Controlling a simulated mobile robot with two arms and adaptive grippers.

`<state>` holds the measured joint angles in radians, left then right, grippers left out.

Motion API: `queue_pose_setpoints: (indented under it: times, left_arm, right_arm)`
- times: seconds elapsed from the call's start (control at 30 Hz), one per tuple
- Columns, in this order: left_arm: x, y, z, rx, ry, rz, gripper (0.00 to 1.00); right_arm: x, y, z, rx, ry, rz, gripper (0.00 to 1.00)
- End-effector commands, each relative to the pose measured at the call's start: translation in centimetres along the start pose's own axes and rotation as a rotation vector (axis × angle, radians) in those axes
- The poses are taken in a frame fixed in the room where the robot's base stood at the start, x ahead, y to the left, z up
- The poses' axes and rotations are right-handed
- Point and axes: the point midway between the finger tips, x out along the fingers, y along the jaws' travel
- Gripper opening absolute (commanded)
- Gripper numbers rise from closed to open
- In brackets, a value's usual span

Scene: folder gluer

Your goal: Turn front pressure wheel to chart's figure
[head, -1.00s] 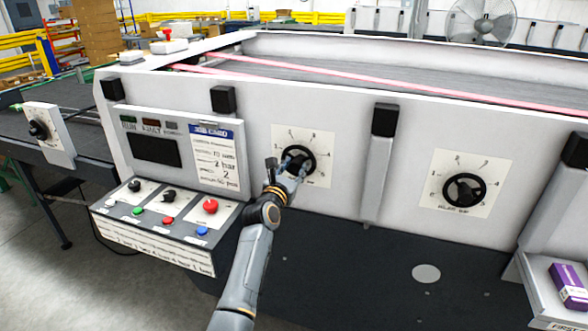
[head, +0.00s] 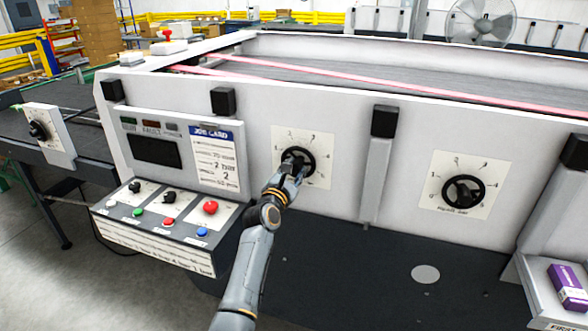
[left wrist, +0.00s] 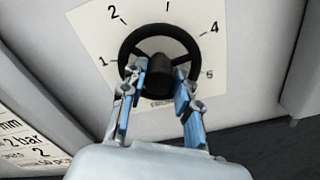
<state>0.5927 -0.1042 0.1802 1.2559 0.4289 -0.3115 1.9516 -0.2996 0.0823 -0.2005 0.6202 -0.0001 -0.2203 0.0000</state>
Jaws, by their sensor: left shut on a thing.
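A black handwheel (head: 312,155) sits on a pale dial plate (head: 318,142) on the machine's front wall. In the left wrist view the wheel (left wrist: 160,29) has a hub (left wrist: 159,80), and numbers 1 to 5 run around it. My left gripper (head: 294,168) reaches it from below. Its blue-padded fingers (left wrist: 163,80) are shut on the hub, one on each side. The fingers cover the wheel's lower part, and I cannot make out a pointer. The job card (head: 213,160) left of it shows "2 bar" and "2". My right gripper is not in view.
A second wheel (head: 463,191) is at right, and another (head: 39,130) at far left. A control box with buttons (head: 210,207) juts out left of my arm. A grey post (head: 377,175) stands between the two front dials. A purple box (head: 568,287) lies at lower right.

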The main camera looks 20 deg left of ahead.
Motion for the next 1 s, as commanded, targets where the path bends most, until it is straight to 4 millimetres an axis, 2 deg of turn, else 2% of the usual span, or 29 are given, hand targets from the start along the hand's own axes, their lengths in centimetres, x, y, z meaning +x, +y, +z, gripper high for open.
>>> queue_pose_setpoints:
  times: [1.0]
  left_arm:
    - [0.0,-0.18,-0.14,0.97,0.004,-0.002,0.0]
  right_arm:
    - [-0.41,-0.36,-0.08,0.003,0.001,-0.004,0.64]
